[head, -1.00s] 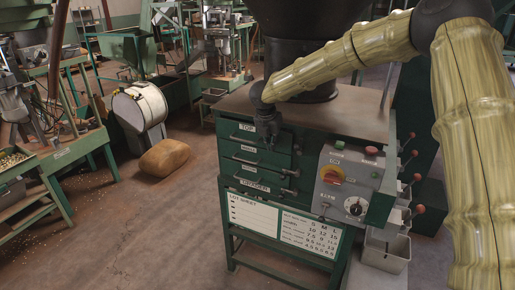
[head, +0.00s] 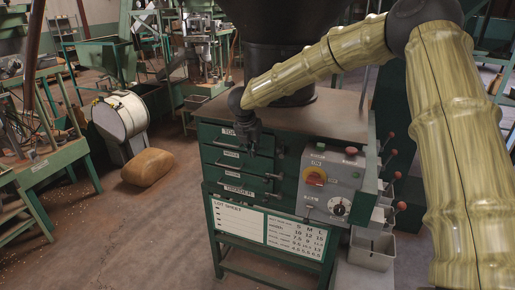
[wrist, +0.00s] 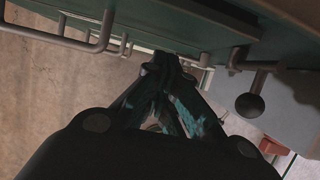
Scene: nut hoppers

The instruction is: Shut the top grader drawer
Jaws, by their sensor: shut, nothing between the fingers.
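The green grader cabinet (head: 290,110) stands in the middle of the head view with a stack of drawers. The top drawer (head: 218,139), labelled TOP, is the uppermost, with a bar handle on its front. Whether it stands slightly out is hard to tell. My gripper (head: 254,148) is shut and empty at the right end of the top drawer's front and hides part of it. In the wrist view my gripper's closed fingertips (wrist: 165,65) point at a green drawer front (wrist: 170,25), touching or very close to it. Bar handles (wrist: 105,25) show to their left.
A grey control panel (head: 343,178) with a red-yellow switch is right of the drawers. A dark ball-ended knob (wrist: 250,104) is right of my fingers in the wrist view. A lot sheet board (head: 265,227) hangs below. A brown sack (head: 148,168) lies left on open floor.

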